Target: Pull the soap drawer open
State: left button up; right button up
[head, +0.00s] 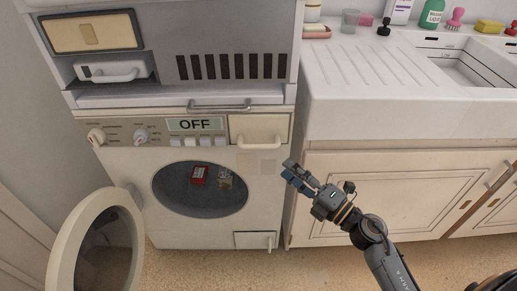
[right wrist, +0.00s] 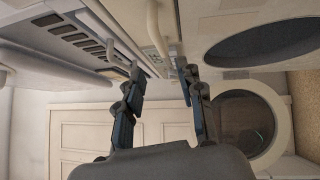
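The soap drawer (head: 260,126) is at the upper right of the washing machine's front, beside the OFF display, and looks closed. Its pale bar handle (head: 262,144) runs along its lower edge. My right gripper (head: 288,169) is in front of the machine, a little below and right of the handle. In the right wrist view my right gripper (right wrist: 164,72) is open and empty, and the pale handle (right wrist: 154,30) shows ahead, between the directions of the two fingers. I see no contact. My left gripper does not show.
The washing machine's round door (head: 97,240) hangs open at the left; a red item (head: 199,175) lies in the drum. A metal bar handle (head: 219,106) sits just above the control panel. A sink counter (head: 390,120) with bottles and sponges stands at the right.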

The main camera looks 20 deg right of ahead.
aim_at(258, 146)
jog(key=x, duration=1.2)
jog(key=shift+d+p, duration=0.1)
jog(key=shift+p, duration=0.25)
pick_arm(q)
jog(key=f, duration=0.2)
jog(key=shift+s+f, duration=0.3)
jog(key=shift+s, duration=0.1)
pick_arm(e)
grip_shut()
